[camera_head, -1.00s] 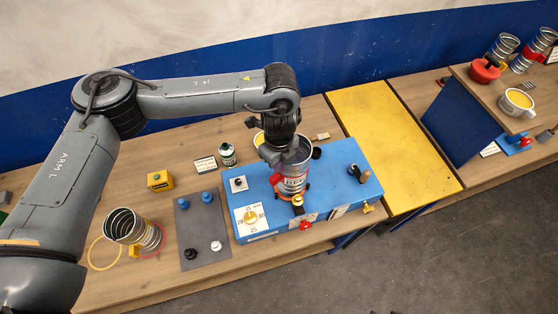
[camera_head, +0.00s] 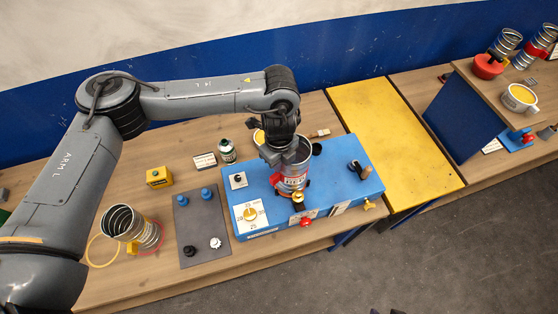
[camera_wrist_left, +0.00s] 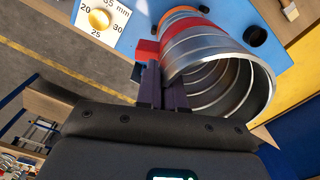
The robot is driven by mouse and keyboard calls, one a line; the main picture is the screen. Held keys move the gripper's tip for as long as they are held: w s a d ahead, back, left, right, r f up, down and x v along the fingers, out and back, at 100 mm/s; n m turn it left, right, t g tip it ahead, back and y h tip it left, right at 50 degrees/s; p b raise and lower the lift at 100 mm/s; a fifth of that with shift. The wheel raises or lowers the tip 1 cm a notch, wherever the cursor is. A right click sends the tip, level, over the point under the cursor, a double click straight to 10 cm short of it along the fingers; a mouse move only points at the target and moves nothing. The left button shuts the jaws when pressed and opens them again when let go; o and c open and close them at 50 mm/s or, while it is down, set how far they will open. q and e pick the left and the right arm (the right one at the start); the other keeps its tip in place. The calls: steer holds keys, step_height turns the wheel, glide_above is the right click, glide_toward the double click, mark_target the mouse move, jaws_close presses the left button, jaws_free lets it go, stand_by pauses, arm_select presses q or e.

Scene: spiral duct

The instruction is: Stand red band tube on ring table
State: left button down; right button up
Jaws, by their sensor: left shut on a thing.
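A metal spiral tube with a red band (camera_head: 297,176) stands near upright at the blue box (camera_head: 335,163). In the left wrist view the tube (camera_wrist_left: 222,68) shows its open end, with the red band beyond. My left gripper (camera_wrist_left: 163,88) is shut on the tube's wall at the red band side; its fingertips are mostly hidden in the head view. An orange part shows at the tube's far end; I cannot tell whether the tube touches the box. I cannot tell for certain which surface is the ring table. My right gripper is not in view.
A grey plate (camera_head: 201,226) with knobs is beside the box. A yellow panel (camera_head: 390,145) is right. A raised wooden shelf (camera_head: 490,95) holds more tubes and a mug (camera_head: 519,98).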

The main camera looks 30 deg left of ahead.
arm_select(q)
steer(key=shift+f+b, duration=0.5)
steer(key=shift+f, duration=0.5)
steer(key=c, duration=1.2)
jaws_free()
steer(key=shift+f, duration=0.1)
step_height(320, 180, up, 11)
steer(key=shift+f, duration=0.1)
steer(key=shift+d, duration=0.1)
